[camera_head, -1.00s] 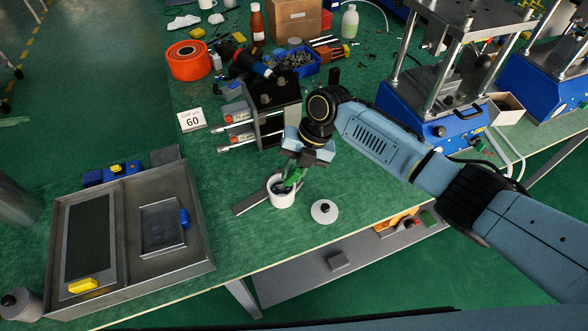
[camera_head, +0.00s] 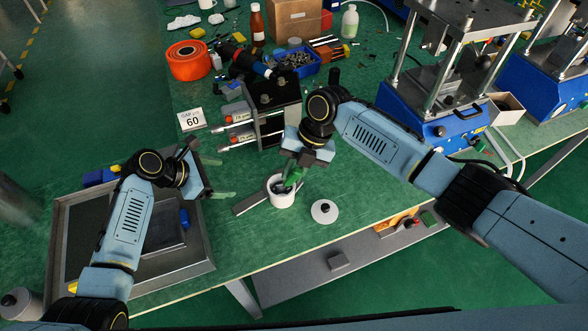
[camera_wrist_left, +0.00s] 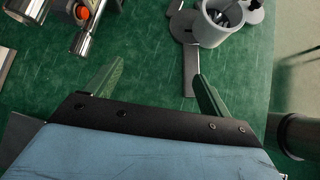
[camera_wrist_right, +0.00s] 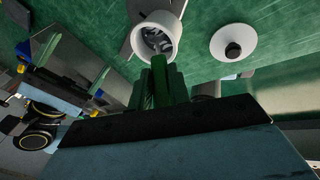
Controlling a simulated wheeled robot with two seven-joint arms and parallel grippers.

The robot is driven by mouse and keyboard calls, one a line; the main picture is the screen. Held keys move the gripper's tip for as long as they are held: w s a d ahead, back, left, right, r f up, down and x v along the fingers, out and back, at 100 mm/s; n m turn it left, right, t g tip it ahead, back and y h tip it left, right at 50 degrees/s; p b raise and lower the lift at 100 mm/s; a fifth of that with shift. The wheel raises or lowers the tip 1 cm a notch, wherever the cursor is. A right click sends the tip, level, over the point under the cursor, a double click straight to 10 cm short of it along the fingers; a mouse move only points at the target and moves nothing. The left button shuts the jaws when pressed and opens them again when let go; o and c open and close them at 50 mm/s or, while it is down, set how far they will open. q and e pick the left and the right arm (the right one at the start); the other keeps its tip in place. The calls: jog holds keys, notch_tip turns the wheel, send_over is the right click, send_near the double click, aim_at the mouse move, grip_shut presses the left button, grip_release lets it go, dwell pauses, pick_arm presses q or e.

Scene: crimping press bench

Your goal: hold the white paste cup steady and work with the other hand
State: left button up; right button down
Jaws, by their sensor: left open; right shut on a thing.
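The white paste cup (camera_head: 283,199) stands upright on the green bench, next to a flat grey metal bar (camera_head: 249,203). My right gripper (camera_head: 291,184) points down at the cup's mouth. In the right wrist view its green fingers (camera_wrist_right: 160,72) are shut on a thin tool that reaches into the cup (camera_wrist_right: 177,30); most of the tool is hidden. My left gripper (camera_head: 216,178) is open and empty, left of the cup and apart from it. In the left wrist view the cup (camera_wrist_left: 207,36) and bar (camera_wrist_left: 190,72) lie ahead of its fingers.
A white lid with a dark knob (camera_head: 324,213) lies right of the cup, near the bench's front edge. A metal tray (camera_head: 205,262) is at left, partly behind my left arm. A dark stand with syringes (camera_head: 272,110) and a "60" card (camera_head: 191,119) stand behind.

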aim_at(278, 193)
pick_arm(q)
jog(key=s+d+h, duration=0.1)
jog(key=d, duration=0.1)
jog(key=s+d+h, duration=0.1)
jog(key=s, duration=0.1)
jog(key=s+d+h, duration=0.1)
jog(key=d, duration=0.1)
jog(key=shift+s+d+f+m+g, duration=0.2)
jog(key=shift+d+f+m+g, duration=0.1)
jog(key=shift+d+f+g, duration=0.1)
jog(key=shift+s+d+h, duration=0.2)
jog(key=shift+d+h, duration=0.2)
jog(key=shift+d, duration=0.05)
jog(key=shift+x, duration=4.8)
jog(key=c, duration=0.7)
jog(key=o, duration=0.7)
jog(key=c, duration=0.7)
